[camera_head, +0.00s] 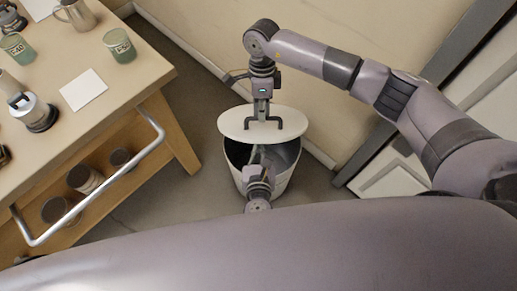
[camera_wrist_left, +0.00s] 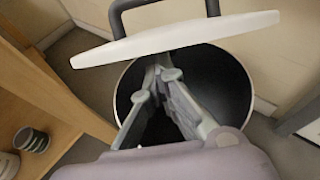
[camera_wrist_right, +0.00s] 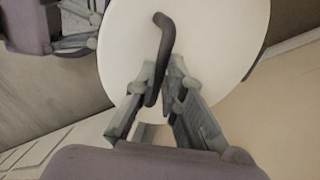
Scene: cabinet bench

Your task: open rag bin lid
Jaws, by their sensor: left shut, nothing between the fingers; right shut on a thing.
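The rag bin (camera_head: 284,190) stands on the floor, a pale bin with a dark inside. Its white round lid (camera_head: 290,122) with a dark arched handle (camera_head: 277,122) is raised above the opening at the back, leaving the front of the bin uncovered. My right gripper (camera_head: 263,117) is shut on the lid handle; the handle also shows between its fingers in the right wrist view (camera_wrist_right: 160,60). My left gripper (camera_head: 259,160) is shut and empty, over the bin opening below the lid. In the left wrist view its fingertips (camera_wrist_left: 160,75) meet just under the lid edge (camera_wrist_left: 175,38).
A wooden workbench (camera_head: 150,75) with a metal rail (camera_head: 110,185) stands to the left, bearing jars (camera_head: 118,44), a mug (camera_head: 75,14) and a white card (camera_head: 83,89). A wall rises behind the bin. A white panelled cabinet (camera_head: 395,180) is at the right.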

